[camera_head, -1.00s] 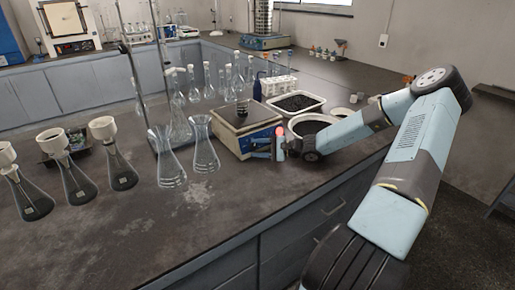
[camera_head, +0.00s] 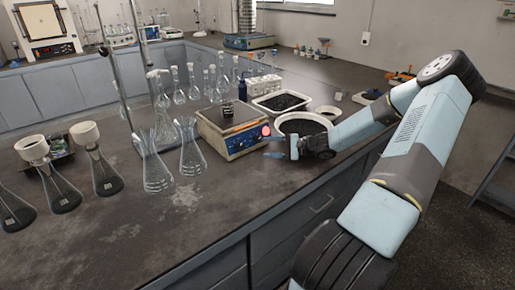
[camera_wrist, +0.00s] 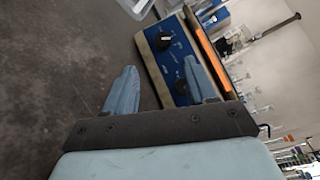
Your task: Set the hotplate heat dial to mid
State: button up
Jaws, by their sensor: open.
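The hotplate (camera_head: 218,126) stands on the bench, a pale top plate over a tan body with a blue front panel. In the wrist view its blue panel (camera_wrist: 162,62) appears turned on its side, with a black dial (camera_wrist: 163,41) and a second dark dial (camera_wrist: 181,85) partly behind a finger. I cannot read which is the heat dial or its setting. My gripper (camera_head: 272,147) is just in front of the panel's right end. In the wrist view my gripper (camera_wrist: 161,88) is open and empty, one finger overlapping the panel near the second dial; contact is unclear.
A small dark vessel (camera_head: 227,109) sits on the hotplate. Two glass flasks (camera_head: 193,150) stand to its left. A round tub of dark grains (camera_head: 303,124) is right beside my gripper, with a white tray (camera_head: 283,103) behind.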

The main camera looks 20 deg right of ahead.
jog(key=shift+v, duration=1.75)
jog(key=s+a+r+n+g+h, duration=0.8)
jog(key=s+a+r+h, duration=0.1)
jog(key=s+a+r, duration=0.25)
jog(key=s+a+r+n+t+h, duration=0.2)
jog(key=s+r+t+h, duration=0.3)
jog(key=s+r, duration=1.3)
jog(key=shift+s+a+n+t+h, duration=0.25)
jog(key=shift+s+n+t+h, duration=0.15)
jog(key=shift+s+n, duration=0.2)
